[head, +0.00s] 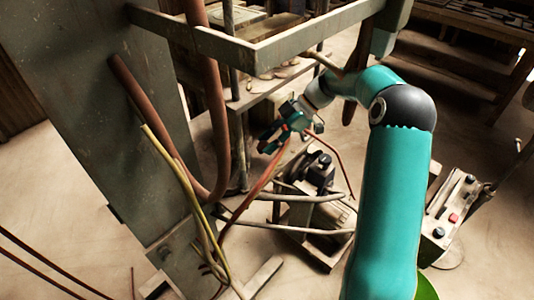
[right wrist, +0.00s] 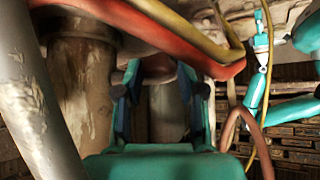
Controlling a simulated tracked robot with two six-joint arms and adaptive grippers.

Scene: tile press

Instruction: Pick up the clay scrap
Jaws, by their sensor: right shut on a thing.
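My right gripper (head: 266,143) reaches in under the metal frame of the press, its fingers pointing down and to the left. In the right wrist view its two fingers (right wrist: 163,82) stand on either side of a small brownish lump (right wrist: 158,68), which looks like the clay scrap. The gripper is shut on it. The lump is dark and partly hidden by the fingers, so its shape is unclear. In the head view I cannot make out the scrap at the gripper. My left gripper is not in view.
A grey press column (head: 100,130) and frame rail (head: 240,55) stand close left and above. Red-brown hoses (head: 215,100) and yellow cables (head: 175,165) hang near the gripper. A motor unit (head: 320,215) lies below. A control box (head: 447,212) stands right.

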